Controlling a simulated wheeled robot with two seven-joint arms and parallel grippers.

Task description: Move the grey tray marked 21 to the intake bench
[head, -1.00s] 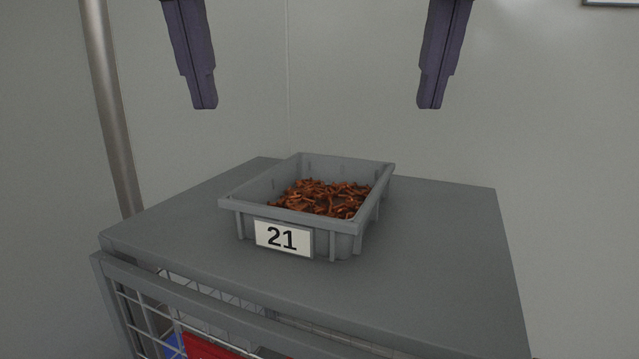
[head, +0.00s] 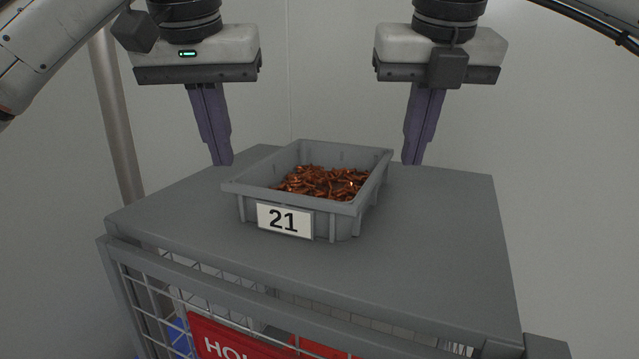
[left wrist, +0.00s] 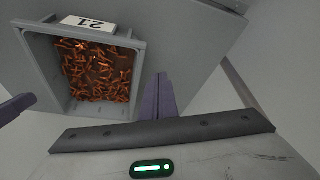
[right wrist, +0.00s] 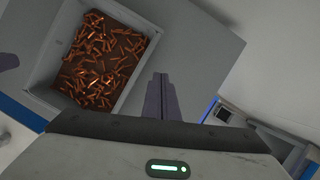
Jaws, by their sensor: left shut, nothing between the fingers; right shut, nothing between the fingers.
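The grey tray marked 21 (head: 238,188) sits upright on a grey cabinet top, its number label facing me, filled with copper-coloured pieces. It also shows in the left wrist view (left wrist: 139,45) and the right wrist view (right wrist: 139,84). My left gripper (head: 222,163) points down just beyond the tray's left side, its fingers shut and empty. My right gripper (head: 411,163) points down just beyond the tray's right side, also shut and empty. Neither gripper visibly touches the tray. No intake bench can be made out in these views.
The grey top (head: 440,250) is bare around the tray. Below it is a wire-mesh front with a red sign (head: 240,340), partly cut off. A metal post (head: 118,130) stands at the left. Pale walls close in behind.

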